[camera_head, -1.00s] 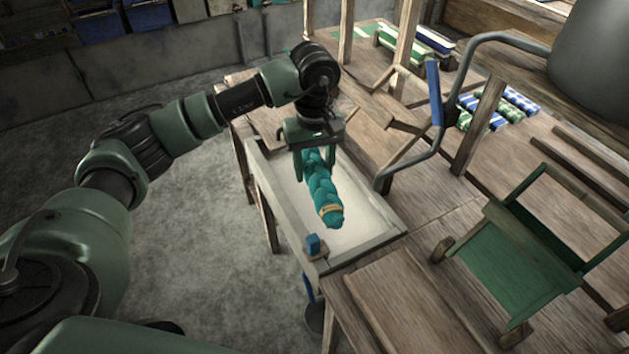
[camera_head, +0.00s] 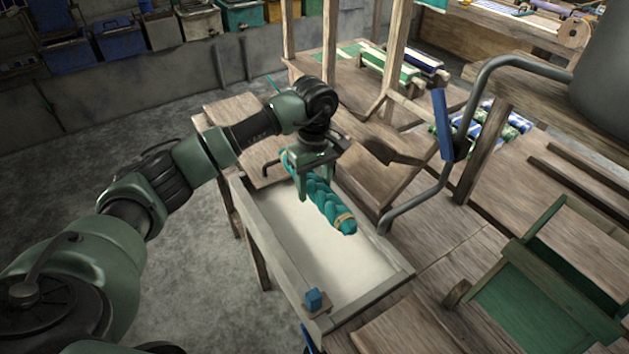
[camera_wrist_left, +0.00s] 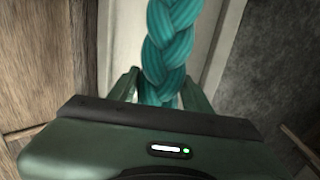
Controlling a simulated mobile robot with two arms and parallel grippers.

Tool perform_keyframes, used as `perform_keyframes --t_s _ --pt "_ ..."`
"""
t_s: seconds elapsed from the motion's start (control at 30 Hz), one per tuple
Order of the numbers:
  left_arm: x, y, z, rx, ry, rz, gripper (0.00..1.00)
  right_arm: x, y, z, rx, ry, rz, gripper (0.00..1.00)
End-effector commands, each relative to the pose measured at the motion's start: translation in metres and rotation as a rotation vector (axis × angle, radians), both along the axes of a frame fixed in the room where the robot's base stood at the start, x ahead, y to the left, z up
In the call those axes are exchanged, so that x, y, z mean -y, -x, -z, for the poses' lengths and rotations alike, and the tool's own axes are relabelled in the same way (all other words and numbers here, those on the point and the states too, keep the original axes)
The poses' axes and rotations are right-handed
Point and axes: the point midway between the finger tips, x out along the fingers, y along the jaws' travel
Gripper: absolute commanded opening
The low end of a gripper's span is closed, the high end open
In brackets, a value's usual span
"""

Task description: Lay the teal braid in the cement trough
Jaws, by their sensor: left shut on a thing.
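The teal braid (camera_head: 325,203) is a thick plaited bundle with a tan tie near its near end. My left gripper (camera_head: 315,190) is shut on the braid and holds it over the far part of the cement trough, toward its right side. In the left wrist view the braid (camera_wrist_left: 168,45) runs up between the two fingers (camera_wrist_left: 160,95). The cement trough (camera_head: 262,242) is a long pale box with grey walls and a light inside. Whether the braid touches the trough floor I cannot tell. My right gripper is not in view.
A small blue block (camera_head: 314,298) sits on the trough's near end. A bent grey metal bar with a blue grip (camera_head: 442,124) rises right of the trough. A green-panelled wooden frame (camera_head: 540,290) stands at right. Rolls of patterned cloth (camera_head: 497,133) lie farther back.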

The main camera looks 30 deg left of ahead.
Motion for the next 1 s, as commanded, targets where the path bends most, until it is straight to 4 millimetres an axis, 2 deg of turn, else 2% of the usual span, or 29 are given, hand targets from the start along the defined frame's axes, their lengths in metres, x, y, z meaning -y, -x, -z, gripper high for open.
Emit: perform_keyframes --t_s 0.03,0.1,0.6,0.77,1.0 --pt "0.001 0.000 0.012 -0.001 0.002 0.001 0.20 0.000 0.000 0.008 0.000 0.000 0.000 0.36" --pt "0.000 0.000 0.023 0.000 0.001 0.001 0.20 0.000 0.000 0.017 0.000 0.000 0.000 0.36" --pt "0.000 0.000 0.090 0.002 0.001 0.001 0.20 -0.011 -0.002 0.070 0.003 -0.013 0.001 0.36" --pt "0.000 0.000 0.099 0.001 0.001 0.001 0.20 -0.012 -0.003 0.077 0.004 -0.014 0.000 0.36" --pt "0.000 0.000 0.099 0.001 0.001 0.001 0.20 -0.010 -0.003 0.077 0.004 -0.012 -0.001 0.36"
